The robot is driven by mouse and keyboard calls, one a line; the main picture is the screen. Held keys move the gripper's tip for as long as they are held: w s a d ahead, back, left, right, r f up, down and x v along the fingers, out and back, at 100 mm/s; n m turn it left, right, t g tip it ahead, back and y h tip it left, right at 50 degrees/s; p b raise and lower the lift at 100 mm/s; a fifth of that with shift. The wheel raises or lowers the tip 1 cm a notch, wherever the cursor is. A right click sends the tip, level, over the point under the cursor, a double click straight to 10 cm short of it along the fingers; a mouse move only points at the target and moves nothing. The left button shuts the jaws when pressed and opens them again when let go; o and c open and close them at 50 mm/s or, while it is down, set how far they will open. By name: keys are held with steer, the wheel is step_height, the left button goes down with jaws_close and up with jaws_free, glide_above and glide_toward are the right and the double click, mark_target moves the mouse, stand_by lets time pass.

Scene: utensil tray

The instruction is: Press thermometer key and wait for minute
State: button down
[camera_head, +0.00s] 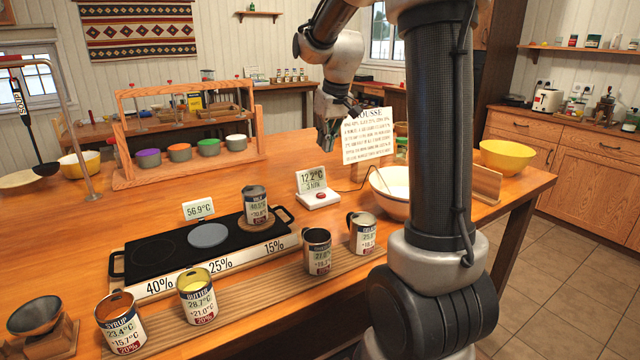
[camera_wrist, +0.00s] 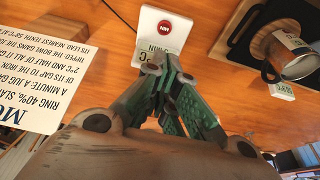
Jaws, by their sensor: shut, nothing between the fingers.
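The thermometer (camera_head: 311,181) is a white stand with a display reading 12.2°C and a base with a red key (camera_head: 320,195). In the wrist view the red key (camera_wrist: 165,27), marked MIN, shows on the white base (camera_wrist: 150,48). My gripper (camera_head: 327,143) is above and slightly to the right of the thermometer in the head view. Its fingers (camera_wrist: 157,65) are shut and empty, and in the wrist view their tips overlap the display's lower part. They appear apart from the key.
A hot plate (camera_head: 155,240) holds a labelled jug (camera_head: 255,198). Two jugs (camera_head: 317,252) (camera_head: 362,235) and the syrup (camera_head: 121,318) and butter (camera_head: 197,295) cans stand in front. A white bowl (camera_head: 385,205) and the mousse card (camera_head: 367,137) stand close to my gripper.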

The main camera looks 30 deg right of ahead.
steer(key=shift+f, duration=0.25)
glide_toward(320, 193)
steer(key=x, duration=0.2)
steer(key=w+x, duration=0.1)
steer(key=x, duration=0.2)
steer(key=shift+w+a, duration=0.1)
steer(key=shift+a, duration=0.05)
steer(key=shift+f, duration=0.6)
